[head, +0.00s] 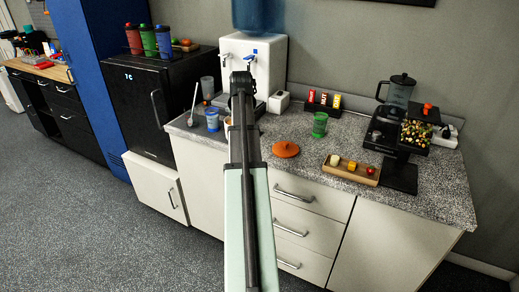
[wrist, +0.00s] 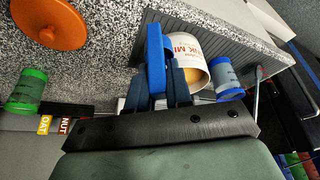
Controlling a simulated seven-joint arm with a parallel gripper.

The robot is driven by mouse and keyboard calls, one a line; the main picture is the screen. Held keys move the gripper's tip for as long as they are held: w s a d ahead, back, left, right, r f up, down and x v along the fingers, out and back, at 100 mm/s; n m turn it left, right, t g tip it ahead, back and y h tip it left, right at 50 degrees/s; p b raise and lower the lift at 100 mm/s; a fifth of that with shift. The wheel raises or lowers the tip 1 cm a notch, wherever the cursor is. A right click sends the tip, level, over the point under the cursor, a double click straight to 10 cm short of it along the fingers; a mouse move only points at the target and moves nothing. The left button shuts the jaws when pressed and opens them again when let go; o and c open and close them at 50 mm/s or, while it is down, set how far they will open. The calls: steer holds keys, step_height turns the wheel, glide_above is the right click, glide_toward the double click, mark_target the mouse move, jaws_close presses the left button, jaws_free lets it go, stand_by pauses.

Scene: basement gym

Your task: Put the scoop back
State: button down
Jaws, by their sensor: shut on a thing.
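My gripper (wrist: 158,75) is shut on a blue scoop (wrist: 154,42), which stands out between the two dark fingers. A white tub (wrist: 190,48) with orange lettering is right beside the scoop and fingers, partly hidden by them. I cannot tell whether the scoop touches it. In the head view my gripper (head: 241,85) is in front of the water dispenser, above the counter. There my arm hides the scoop and most of the tub. An orange round lid (head: 286,149) lies on the counter to the right, apart from the gripper; it also shows in the wrist view (wrist: 48,22).
A blue-and-clear shaker cup (head: 212,119) stands left of my arm, near an upright spoon-like tool (head: 194,101). The water dispenser (head: 270,65) is behind.

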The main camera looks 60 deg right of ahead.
steer(key=s+d+r+m, duration=0.1)
steer(key=s+d+r, duration=0.3)
steer(key=s+d, duration=0.1)
steer(key=shift+m+g, duration=0.3)
steer(key=shift+m, duration=0.1)
steer(key=shift+s+a+f, duration=0.1)
steer(key=shift+a+f, duration=0.1)
steer(key=shift+f, duration=1.55)
steer(key=shift+w+a+f, duration=0.1)
steer(key=shift+a+f, duration=0.15)
steer(key=shift+f, duration=1.55)
steer(key=shift+s+a+f, duration=0.1)
steer(key=shift+a+f, duration=0.1)
steer(key=shift+f, duration=1.55)
steer(key=shift+f, duration=0.1)
steer(key=c, duration=1)
jaws_free()
steer(key=shift+c, duration=0.2)
steer(key=v, duration=1.2)
